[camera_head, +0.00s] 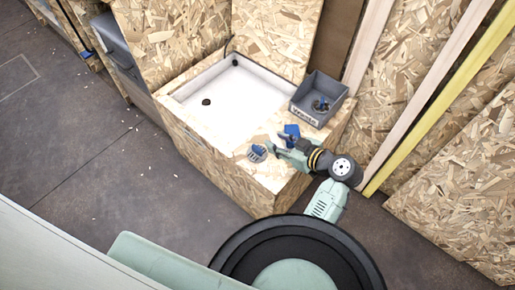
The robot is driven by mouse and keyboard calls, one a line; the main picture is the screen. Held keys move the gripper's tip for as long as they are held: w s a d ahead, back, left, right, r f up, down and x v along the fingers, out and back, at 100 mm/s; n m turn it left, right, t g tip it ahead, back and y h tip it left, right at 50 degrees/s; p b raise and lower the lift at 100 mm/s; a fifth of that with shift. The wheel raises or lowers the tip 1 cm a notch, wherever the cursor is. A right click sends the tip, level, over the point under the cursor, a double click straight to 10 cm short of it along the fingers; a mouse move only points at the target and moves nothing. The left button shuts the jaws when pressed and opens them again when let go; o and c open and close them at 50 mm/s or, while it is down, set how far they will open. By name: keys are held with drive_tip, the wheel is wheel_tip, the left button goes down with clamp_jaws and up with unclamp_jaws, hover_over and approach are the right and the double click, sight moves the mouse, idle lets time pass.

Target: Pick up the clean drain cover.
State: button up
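A small round, slotted piece (257,153), grey with some blue, lies on the wooden front ledge of the sink box. It looks like a drain cover; it is too small for me to tell how clean it is. My gripper (272,146) is low over the ledge, just right of this piece. I cannot tell whether it touches the piece or whether its fingers are open. A blue object (292,130) shows beside my gripper, partly hidden by it.
A white basin (246,91) with a dark drain hole is set into the chipboard box (225,160). A grey bin (331,86) labelled "Waste" stands at its right, with dark and blue items inside. Chipboard panels (455,190) stand at the right. Floor at the left is clear.

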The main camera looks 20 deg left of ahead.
sight(257, 148)
drive_tip(key=shift+g, duration=0.5)
drive_tip(key=s+f, duration=0.1)
drive_tip(key=s+d+f, duration=0.1)
drive_tip(key=s+f, duration=0.1)
drive_tip(key=shift+d, duration=0.2)
drive_tip(key=p+x, duration=0.1)
drive_tip(key=x, duration=0.3)
drive_tip(key=shift+a, duration=0.35)
drive_tip(key=p+x, duration=0.1)
drive_tip(key=x, duration=0.1)
drive_tip(key=p+x, duration=0.1)
drive_tip(key=x, duration=0.1)
drive_tip(key=shift+w+a, duration=0.25)
drive_tip(key=shift+a, duration=0.15)
drive_tip(key=shift+w+a+f, duration=0.15)
drive_tip(key=shift+a+f, duration=0.05)
drive_tip(key=shift+a, duration=0.1)
clamp_jaws()
